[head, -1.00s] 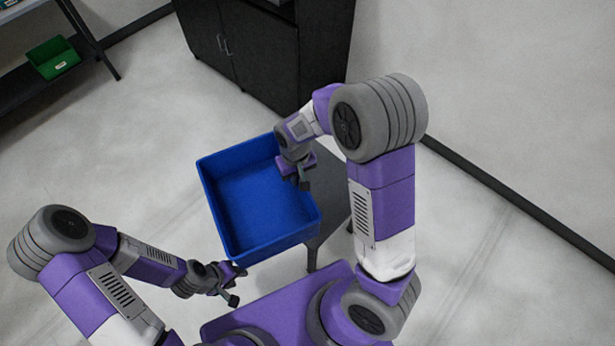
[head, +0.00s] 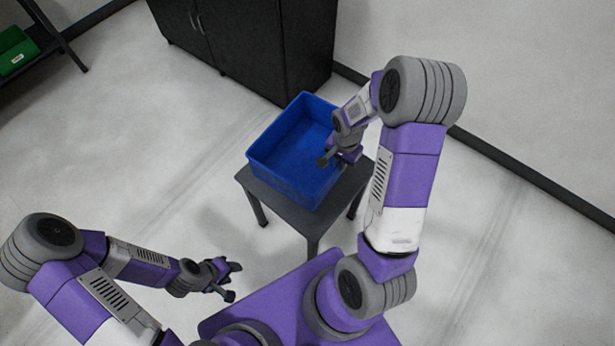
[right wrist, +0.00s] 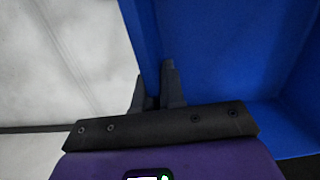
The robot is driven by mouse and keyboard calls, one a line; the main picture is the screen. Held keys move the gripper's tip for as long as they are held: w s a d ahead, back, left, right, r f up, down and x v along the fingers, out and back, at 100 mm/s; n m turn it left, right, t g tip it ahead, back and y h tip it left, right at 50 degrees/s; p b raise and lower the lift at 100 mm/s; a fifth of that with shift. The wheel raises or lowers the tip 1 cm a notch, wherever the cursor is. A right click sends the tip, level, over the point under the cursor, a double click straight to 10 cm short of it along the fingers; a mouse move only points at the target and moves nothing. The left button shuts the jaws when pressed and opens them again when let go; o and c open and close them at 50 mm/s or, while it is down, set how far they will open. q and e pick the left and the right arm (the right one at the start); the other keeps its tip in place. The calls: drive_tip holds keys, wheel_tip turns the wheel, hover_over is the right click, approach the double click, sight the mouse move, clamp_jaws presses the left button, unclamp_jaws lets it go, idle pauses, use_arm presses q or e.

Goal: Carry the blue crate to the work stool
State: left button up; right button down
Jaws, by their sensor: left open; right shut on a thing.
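The empty blue crate (head: 290,150) is on the dark grey work stool (head: 300,219) in the head view, over the stool's back part. It looks upright, and its underside is hidden. My right gripper (head: 334,160) is shut on the crate's right wall. In the right wrist view its fingers (right wrist: 157,88) straddle the edge of the blue crate (right wrist: 230,50). My left gripper (head: 230,280) is open and empty, apart from the crate, to the front left of the stool.
A black cabinet (head: 250,45) stands close behind the stool. A green bin (head: 15,50) sits on a shelf at the far left. A dark baseboard (head: 530,180) runs along the wall at right. The floor left of the stool is clear.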

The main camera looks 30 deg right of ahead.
use_arm(q)
wheel_tip(320, 180, down, 5)
drive_tip(key=b, duration=0.4)
use_arm(e)
drive_tip(key=shift+m, duration=0.6)
drive_tip(key=f, duration=0.4)
drive_tip(key=d+f, duration=0.1)
drive_tip(key=f, duration=0.6)
drive_tip(key=shift+s+d+f, duration=0.15)
drive_tip(key=shift+s+f, duration=0.05)
drive_tip(key=shift+f, duration=0.1)
drive_tip(key=shift+f, duration=0.15)
use_arm(q)
drive_tip(key=shift+f, duration=0.1)
use_arm(e)
drive_tip(key=c, duration=1.2)
unclamp_jaws()
drive_tip(key=shift+s, duration=0.15)
drive_tip(key=shift+c, duration=0.2)
use_arm(q)
wheel_tip(320, 180, up, 4)
drive_tip(key=p, duration=0.3)
drive_tip(key=shift+p, duration=0.35)
use_arm(e)
wheel_tip(320, 180, up, 12)
